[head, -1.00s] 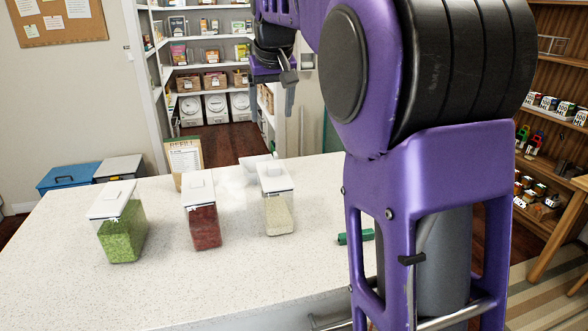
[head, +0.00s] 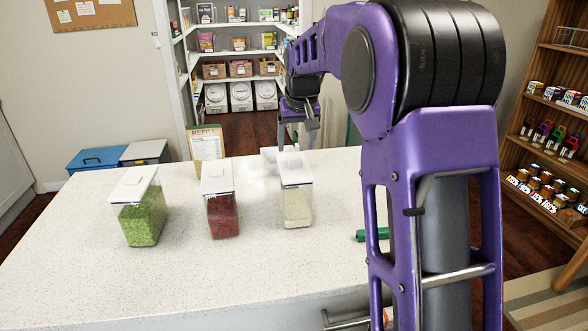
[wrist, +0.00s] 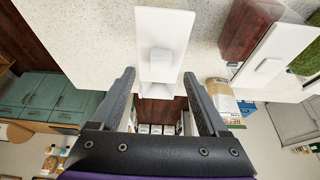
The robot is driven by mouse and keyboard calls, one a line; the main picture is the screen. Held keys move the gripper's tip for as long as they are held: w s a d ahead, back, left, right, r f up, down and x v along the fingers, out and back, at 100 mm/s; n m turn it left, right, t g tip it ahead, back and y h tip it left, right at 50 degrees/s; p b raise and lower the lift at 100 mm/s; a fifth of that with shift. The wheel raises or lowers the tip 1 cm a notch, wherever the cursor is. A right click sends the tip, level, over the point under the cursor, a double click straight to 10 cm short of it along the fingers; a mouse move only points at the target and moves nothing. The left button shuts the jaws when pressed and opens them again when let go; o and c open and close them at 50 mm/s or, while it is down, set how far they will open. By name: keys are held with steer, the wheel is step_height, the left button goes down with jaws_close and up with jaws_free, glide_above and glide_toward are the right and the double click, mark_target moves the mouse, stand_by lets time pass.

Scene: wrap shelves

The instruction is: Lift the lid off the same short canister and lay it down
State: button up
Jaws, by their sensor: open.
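Three clear canisters with white lids stand in a row on the pale counter: one with green contents (head: 142,222), one with red (head: 223,215), one with cream-coloured (head: 297,208). My gripper (head: 297,137) is just behind and above the cream canister in the head view. In the wrist view its two fingers (wrist: 160,76) are spread apart and empty, with the cream canister's white lid (wrist: 162,28) and its raised knob (wrist: 159,62) lined up between and beyond them. All three lids are on. I cannot tell the exact gap between fingers and lid.
A white item (head: 268,154), partly hidden, is behind the cream canister. A green object (head: 372,234) lies to the right, near my arm. The front of the counter (head: 150,285) is clear.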

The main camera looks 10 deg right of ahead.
mark_target(294, 158)
steer(key=shift+x, duration=2.75)
steer(key=shift+s, duration=0.1)
steer(key=shift+c, duration=0.3)
jaws_close()
